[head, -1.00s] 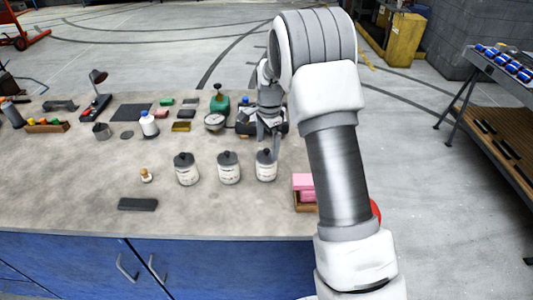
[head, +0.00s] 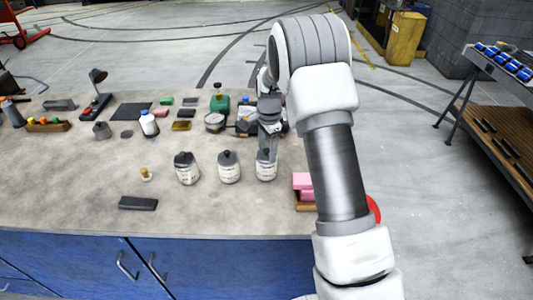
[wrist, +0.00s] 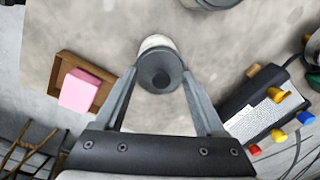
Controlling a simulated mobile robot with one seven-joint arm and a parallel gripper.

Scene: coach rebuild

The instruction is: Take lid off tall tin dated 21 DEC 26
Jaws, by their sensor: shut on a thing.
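Three pale tins with dark knobbed lids stand in a row on the bench: a left tin (head: 187,173), a middle tin (head: 229,173) and a right tin (head: 266,172). Their labels are too small to read, so I cannot tell which bears 21 DEC 26. My gripper (head: 267,150) is down over the right tin. In the wrist view my gripper (wrist: 161,74) has its fingers on either side of the round dark lid (wrist: 158,70), shut on it. The lid appears seated on the tin, whose pale side (wrist: 155,42) shows beyond it.
A wooden box with pink blocks (head: 303,182) stands close to the right of the right tin. A device with coloured knobs (wrist: 268,112) lies on the other side. A small brass-coloured piece (head: 146,174) and a dark block (head: 138,203) lie at left front.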

